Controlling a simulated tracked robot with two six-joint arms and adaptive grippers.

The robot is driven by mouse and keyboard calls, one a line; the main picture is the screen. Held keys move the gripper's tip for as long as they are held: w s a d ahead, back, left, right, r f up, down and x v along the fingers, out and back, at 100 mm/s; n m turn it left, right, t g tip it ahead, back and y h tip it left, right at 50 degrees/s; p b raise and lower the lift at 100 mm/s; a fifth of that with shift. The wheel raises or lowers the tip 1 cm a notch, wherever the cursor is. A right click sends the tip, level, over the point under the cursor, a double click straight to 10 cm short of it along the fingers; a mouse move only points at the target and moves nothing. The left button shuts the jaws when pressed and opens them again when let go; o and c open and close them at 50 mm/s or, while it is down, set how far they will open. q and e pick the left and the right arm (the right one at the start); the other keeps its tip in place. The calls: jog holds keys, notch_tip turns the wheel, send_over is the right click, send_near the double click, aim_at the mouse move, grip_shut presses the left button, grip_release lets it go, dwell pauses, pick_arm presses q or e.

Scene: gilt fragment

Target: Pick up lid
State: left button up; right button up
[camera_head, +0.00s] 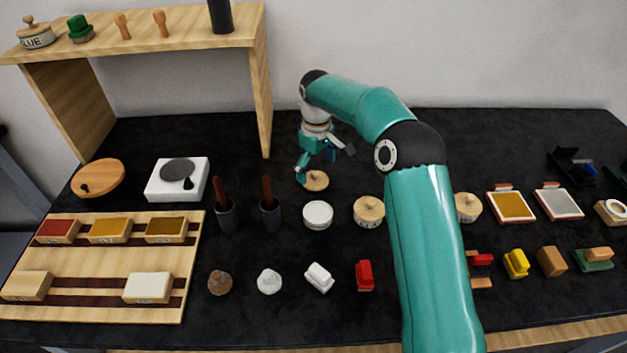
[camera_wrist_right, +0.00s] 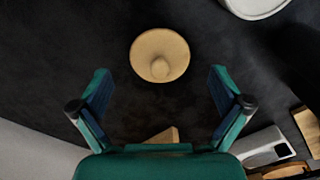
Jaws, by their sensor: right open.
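A round wooden lid (camera_head: 316,181) with a small knob lies on the dark table, behind a white round pot (camera_head: 318,214). My right gripper (camera_head: 325,167) is just above and behind the lid, pointing down. In the right wrist view the lid (camera_wrist_right: 160,55) lies beyond the fingertips, knob toward the camera. My right gripper (camera_wrist_right: 161,88) is open there, its two fingers spread wide with nothing between them. The lid appears apart from the fingers. My left gripper is not in view.
A similar pot with its wooden lid on (camera_head: 369,211) stands to the right of the white pot. Two dark mortars with pestles (camera_head: 270,211) stand to the left. A wooden shelf (camera_head: 180,45) rises at the back left. My right arm hides part of the table.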

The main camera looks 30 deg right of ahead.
aim_at(317, 174)
jog(key=shift+f, duration=1.45)
jog(key=c, duration=0.9)
jog(key=shift+c, duration=1.2)
jog(key=shift+s+f, duration=0.1)
